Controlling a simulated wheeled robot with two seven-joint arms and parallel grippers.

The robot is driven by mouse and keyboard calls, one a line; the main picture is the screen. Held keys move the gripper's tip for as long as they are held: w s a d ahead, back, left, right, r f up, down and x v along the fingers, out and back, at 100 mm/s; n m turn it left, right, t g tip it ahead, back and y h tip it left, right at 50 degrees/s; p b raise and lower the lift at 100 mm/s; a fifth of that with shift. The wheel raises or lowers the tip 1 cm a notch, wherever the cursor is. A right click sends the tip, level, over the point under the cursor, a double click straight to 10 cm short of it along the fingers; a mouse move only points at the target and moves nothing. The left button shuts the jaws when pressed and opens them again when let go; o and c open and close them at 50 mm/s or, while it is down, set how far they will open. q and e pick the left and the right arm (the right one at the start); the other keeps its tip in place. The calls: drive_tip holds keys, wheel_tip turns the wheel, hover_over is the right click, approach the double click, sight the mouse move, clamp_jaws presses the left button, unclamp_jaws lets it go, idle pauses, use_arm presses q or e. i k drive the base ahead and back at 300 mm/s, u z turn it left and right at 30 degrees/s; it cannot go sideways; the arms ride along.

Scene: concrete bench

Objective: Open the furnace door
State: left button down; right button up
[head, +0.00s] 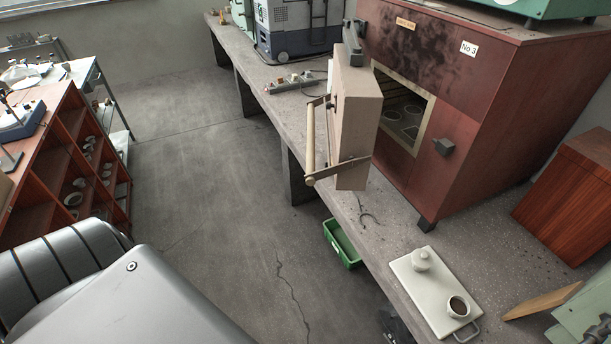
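The red-brown furnace (480,120) stands on the bench at the right, marked "No 3". Its thick pale door (355,120) stands swung out from the front, well away from the opening. The door's long bar handle (310,143) sits on metal brackets on the outer face, toward the aisle. The opening (405,112) is partly uncovered and shows round dark shapes inside; the door hides its left part. A dark latch block (444,147) sits right of the opening. I see no gripper clearly, and nothing touches the handle.
The concrete bench (385,232) holds a white tray (425,290) with a lidded pot and a cup, tongs (368,213) and a power strip (295,82). A green bin (341,243) is below. Shelves (70,160) stand left. The floor between is clear. A dark object (396,328) at the bottom edge is unclear.

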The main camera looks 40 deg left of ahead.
sight(354, 126)
drive_tip(key=z, duration=0.05)
drive_tip(key=k, duration=0.35)
drive_tip(key=u, duration=1)
drive_tip(key=i, duration=1.1)
drive_tip(key=z, duration=0.3)
